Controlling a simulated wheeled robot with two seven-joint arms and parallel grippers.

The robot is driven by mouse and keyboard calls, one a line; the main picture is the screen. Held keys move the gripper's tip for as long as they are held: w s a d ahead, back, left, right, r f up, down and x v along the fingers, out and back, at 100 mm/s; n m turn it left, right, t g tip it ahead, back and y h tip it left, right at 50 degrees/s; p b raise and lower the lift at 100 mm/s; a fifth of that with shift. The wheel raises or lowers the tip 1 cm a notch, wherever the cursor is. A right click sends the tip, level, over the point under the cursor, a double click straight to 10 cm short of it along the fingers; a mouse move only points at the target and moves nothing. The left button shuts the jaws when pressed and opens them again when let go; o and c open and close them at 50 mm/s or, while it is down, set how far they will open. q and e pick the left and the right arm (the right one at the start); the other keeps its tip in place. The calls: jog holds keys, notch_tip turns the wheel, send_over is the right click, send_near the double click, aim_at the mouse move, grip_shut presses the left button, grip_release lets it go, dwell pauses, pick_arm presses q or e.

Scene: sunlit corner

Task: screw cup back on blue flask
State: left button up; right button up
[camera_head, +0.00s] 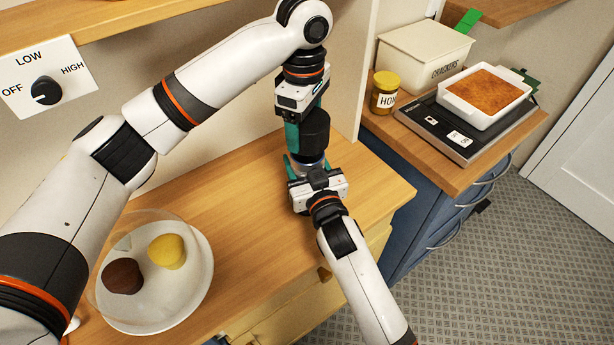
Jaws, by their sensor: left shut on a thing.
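My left gripper (303,128) reaches down from above. It is shut on a black cup (316,130), with its teal fingers at the cup's sides. Right below the cup is a small silvery-blue part of the flask (308,164). The cup is in line with the flask, but I cannot tell whether they touch or are threaded. My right gripper (308,170) is low at the flask, with teal fingers on either side of it. Its body hides most of the flask, and I cannot see whether its fingers press on it.
A white plate (190,300) under a clear dome holds a yellow and a brown cake at the front left of the wooden counter (235,225). Honey jar (385,92), crackers box (425,58) and a baking dish (490,118) on a scale stand right, beyond an upright panel (368,65).

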aim_at(299, 164)
pick_arm(q)
jog(key=shift+f, duration=2.25)
jog(key=shift+s+f, duration=0.1)
jog(key=shift+f, duration=0.85)
jog(key=shift+c, duration=0.8)
jog(key=shift+f, duration=0.1)
